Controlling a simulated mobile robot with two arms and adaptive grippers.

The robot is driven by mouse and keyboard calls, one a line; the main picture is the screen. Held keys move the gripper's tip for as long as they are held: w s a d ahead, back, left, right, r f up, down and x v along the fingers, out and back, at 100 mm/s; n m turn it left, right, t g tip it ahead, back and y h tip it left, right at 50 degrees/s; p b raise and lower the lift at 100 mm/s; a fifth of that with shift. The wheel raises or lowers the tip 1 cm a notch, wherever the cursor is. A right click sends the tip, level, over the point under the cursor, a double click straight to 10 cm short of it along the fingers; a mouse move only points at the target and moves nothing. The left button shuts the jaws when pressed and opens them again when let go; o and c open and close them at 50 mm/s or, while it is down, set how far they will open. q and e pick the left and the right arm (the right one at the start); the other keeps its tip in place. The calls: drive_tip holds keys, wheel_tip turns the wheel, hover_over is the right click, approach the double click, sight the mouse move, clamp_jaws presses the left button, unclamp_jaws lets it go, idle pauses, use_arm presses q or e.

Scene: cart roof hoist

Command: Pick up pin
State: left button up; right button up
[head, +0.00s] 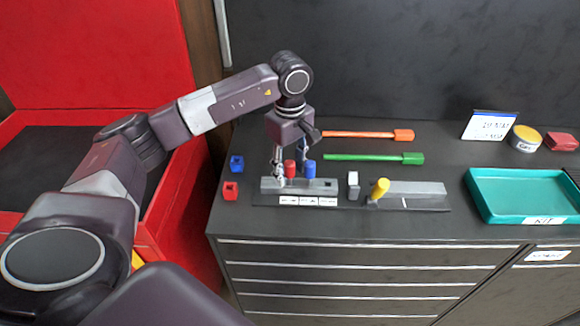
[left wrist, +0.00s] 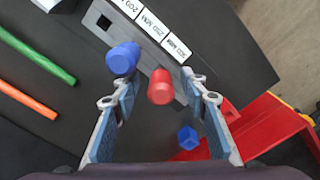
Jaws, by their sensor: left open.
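A red pin (head: 290,169) and a blue pin (head: 310,170) stand side by side in a grey holder block (head: 325,187) near the cart's front edge. My left gripper (head: 289,160) is open and points down over the holder. In the left wrist view the red pin (left wrist: 160,87) shows between the open fingers (left wrist: 155,88), with space on both sides. The blue pin (left wrist: 122,59) is close by the left finger there; I cannot tell whether they touch. A square hole (left wrist: 104,22) in the holder is empty. My right gripper is not in view.
A blue cube (head: 236,163) and a red cube (head: 230,190) lie left of the holder. A grey-white block (head: 353,186) and a yellow handle (head: 380,188) are to its right. Orange (head: 365,134) and green (head: 375,157) tools lie behind. A teal tray (head: 480,205) is at right.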

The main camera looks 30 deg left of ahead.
use_arm(q)
clamp_jaws()
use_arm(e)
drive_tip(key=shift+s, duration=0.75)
use_arm(q)
drive_tip(key=shift+r, duration=0.1)
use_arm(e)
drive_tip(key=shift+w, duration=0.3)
use_arm(q)
drive_tip(key=shift+r+b, duration=0.3)
drive_tip(key=shift+r, duration=0.3)
wheel_tip(320, 180, up, 7)
drive_tip(key=shift+r+b, duration=0.2)
drive_tip(key=shift+b, duration=1)
wheel_tip(320, 180, up, 11)
drive_tip(key=p, duration=0.2)
drive_tip(key=shift+r, duration=0.15)
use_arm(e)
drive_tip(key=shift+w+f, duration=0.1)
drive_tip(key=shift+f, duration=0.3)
